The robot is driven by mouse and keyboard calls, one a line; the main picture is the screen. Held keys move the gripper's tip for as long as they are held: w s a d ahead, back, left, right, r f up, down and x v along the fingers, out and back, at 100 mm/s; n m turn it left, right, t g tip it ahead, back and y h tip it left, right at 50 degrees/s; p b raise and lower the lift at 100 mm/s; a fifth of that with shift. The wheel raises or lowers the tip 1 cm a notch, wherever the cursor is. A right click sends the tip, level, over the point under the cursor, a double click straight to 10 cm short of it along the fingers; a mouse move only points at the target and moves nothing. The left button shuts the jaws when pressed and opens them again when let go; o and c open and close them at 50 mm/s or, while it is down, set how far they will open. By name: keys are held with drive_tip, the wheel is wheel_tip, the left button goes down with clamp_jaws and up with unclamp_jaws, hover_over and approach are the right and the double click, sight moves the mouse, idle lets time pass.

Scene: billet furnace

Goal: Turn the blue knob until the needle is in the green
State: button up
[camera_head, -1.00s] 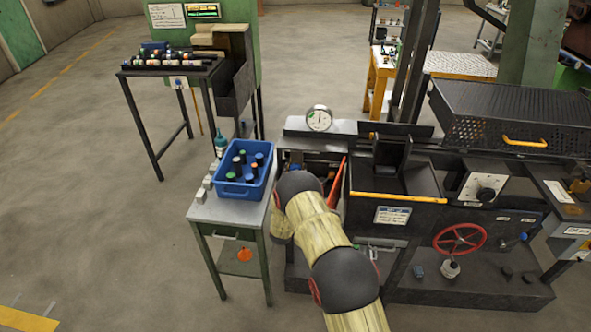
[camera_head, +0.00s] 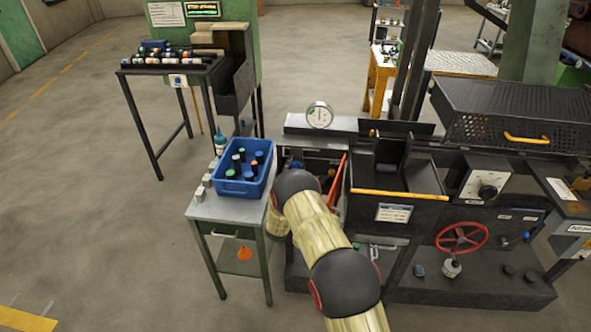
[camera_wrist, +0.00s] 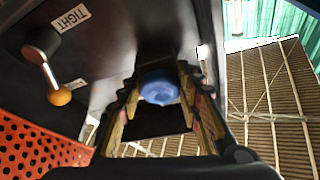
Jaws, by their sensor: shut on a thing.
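In the wrist view the blue knob (camera_wrist: 159,87) sits between the two fingers of my gripper (camera_wrist: 160,98), which is shut on it. The fingers lie on its left and right sides. In the head view my arm hides the gripper and most of its surroundings. The round white gauge (camera_head: 320,115) stands on the grey ledge above the arm. Its face is too small to read the needle's place against the green surely.
A lever with an orange ball (camera_wrist: 59,96) and a red perforated plate (camera_wrist: 40,148) are close by in the wrist view. A blue bin (camera_head: 243,188) stands on the side table left of my arm. A red handwheel (camera_head: 461,238) is at right.

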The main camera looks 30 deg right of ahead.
drive_tip(key=m+g+b, duration=0.1)
drive_tip(key=m+b, duration=0.1)
drive_tip(key=m, duration=0.1)
drive_tip(key=m+g+h+b, duration=0.1)
drive_tip(key=m+b, duration=0.1)
drive_tip(key=shift+a+f+m, duration=0.1)
drive_tip(key=shift+m, duration=0.3)
drive_tip(key=m+g+b, duration=0.1)
drive_tip(key=m, duration=0.1)
drive_tip(key=m+g+b, duration=0.1)
drive_tip(key=m+b, duration=0.1)
drive_tip(key=m, duration=0.1)
drive_tip(key=shift+g, duration=0.3)
drive_tip(key=shift+m, duration=0.4)
drive_tip(key=o, duration=1.1)
drive_tip(key=shift+o, duration=0.4)
drive_tip(key=shift+h, duration=0.3)
drive_tip(key=v, duration=1.1)
drive_tip(key=shift+s+a+r, duration=0.2)
drive_tip(key=shift+s+a, duration=0.05)
drive_tip(key=shift+a, duration=0.1)
